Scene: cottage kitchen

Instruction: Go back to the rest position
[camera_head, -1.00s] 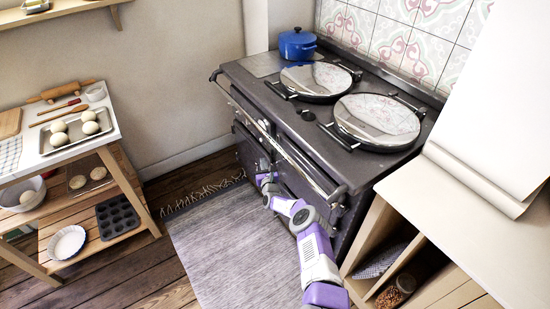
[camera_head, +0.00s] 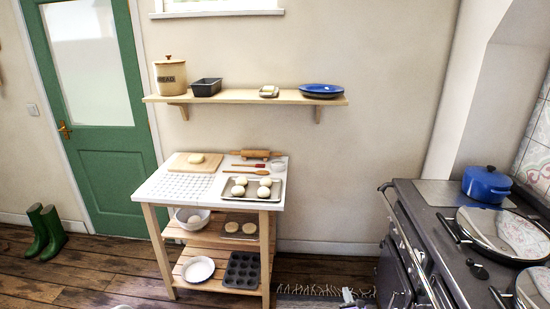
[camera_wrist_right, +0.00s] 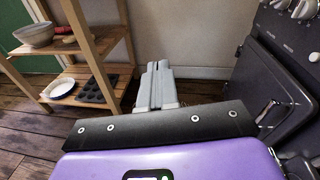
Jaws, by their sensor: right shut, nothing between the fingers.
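My right gripper (camera_wrist_right: 157,85) is shut and empty in the right wrist view, its grey fingers together and pointing toward the wall. In the head view only a small part of my right arm (camera_head: 350,297) shows at the bottom edge, in front of the range.
The dark range (camera_head: 405,235) stands at the right with a blue pot (camera_head: 487,184); its front (camera_wrist_right: 265,95) is close right of the gripper. A wooden baking table (camera_head: 158,236) stands left, and its shelves show in the wrist view (camera_wrist_right: 103,42). Green boots (camera_head: 45,232) stand by a green door (camera_head: 105,150).

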